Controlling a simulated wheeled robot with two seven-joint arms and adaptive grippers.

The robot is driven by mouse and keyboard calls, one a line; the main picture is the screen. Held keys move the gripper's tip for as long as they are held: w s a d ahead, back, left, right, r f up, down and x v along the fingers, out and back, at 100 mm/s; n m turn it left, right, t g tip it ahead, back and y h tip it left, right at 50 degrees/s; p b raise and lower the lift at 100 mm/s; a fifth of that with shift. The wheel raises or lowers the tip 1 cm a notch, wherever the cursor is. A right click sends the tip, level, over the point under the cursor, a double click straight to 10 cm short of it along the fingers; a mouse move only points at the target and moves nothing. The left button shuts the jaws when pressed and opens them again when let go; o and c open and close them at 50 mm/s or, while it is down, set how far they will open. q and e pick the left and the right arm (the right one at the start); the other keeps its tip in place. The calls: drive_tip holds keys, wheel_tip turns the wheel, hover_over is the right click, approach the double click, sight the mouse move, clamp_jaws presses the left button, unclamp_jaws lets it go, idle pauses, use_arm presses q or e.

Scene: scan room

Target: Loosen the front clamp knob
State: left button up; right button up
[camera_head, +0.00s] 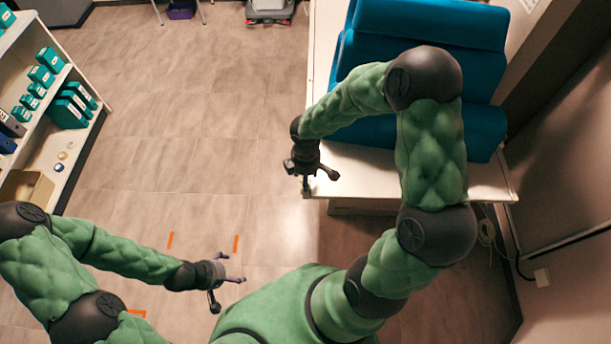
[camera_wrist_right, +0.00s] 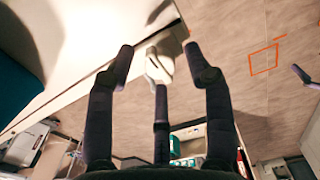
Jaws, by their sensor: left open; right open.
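A pale fitting (camera_wrist_right: 155,68), which looks like the front clamp knob, sits at the edge of the white table in the right wrist view. My right gripper (camera_wrist_right: 159,52) is open, with two fingers on either side of this fitting in the picture and a third finger below it. I cannot tell whether any finger touches it. In the head view my right gripper (camera_head: 313,172) is over the table's front left corner and mostly hides the knob there. My left gripper (camera_head: 228,290) is open and empty over the floor, away from the table.
The white table (camera_head: 350,168) carries a large blue padded cushion (camera_head: 425,25) behind my right arm. A shelf (camera_head: 85,140) with teal boxes stands at the left. Orange marks (camera_head: 236,243) lie on the open tiled floor. A cable (camera_head: 487,232) hangs by the right wall.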

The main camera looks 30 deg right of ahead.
wheel_tip(320, 180, up, 12)
drive_tip(key=shift+f, duration=0.15)
idle(0.7)
